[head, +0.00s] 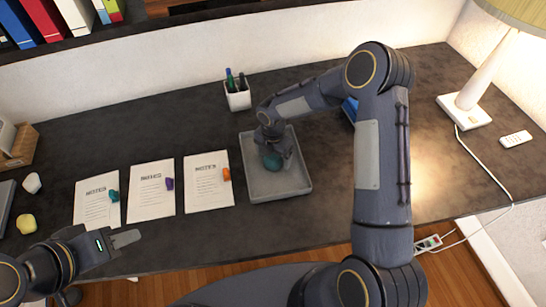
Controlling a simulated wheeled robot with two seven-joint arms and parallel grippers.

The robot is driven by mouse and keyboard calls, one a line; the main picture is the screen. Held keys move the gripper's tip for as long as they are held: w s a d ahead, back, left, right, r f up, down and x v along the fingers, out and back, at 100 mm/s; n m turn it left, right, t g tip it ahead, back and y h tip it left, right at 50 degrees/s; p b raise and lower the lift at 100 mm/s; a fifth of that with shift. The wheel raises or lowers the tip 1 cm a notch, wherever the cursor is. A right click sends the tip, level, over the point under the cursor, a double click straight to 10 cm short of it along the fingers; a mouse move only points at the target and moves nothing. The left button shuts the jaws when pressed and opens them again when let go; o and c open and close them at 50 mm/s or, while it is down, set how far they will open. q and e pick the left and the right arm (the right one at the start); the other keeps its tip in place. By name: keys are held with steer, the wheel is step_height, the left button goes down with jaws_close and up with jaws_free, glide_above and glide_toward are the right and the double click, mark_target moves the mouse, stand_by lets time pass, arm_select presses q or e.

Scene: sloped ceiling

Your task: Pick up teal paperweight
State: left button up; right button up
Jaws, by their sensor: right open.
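A rounded teal paperweight (274,161) lies in the grey tray (262,194) in the middle of the desk. My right gripper (275,156) reaches down into the tray with its open fingers at the paperweight. The fingers partly cover it, and I cannot tell whether they touch it. A smaller teal object (114,196) lies on the right edge of the leftmost notes sheet (92,204). My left gripper (125,238) is near the desk's front edge at the left, apart from these things. Its finger gap does not show clearly.
Two more notes sheets hold a purple object (169,184) and an orange object (226,174). A white pen cup (238,97) stands behind the tray. A blue object (350,107) is partly hidden by my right arm. A lamp (480,90) stands at right.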

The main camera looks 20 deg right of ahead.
steer(key=c, duration=1.4)
steer(key=shift+o, duration=0.2)
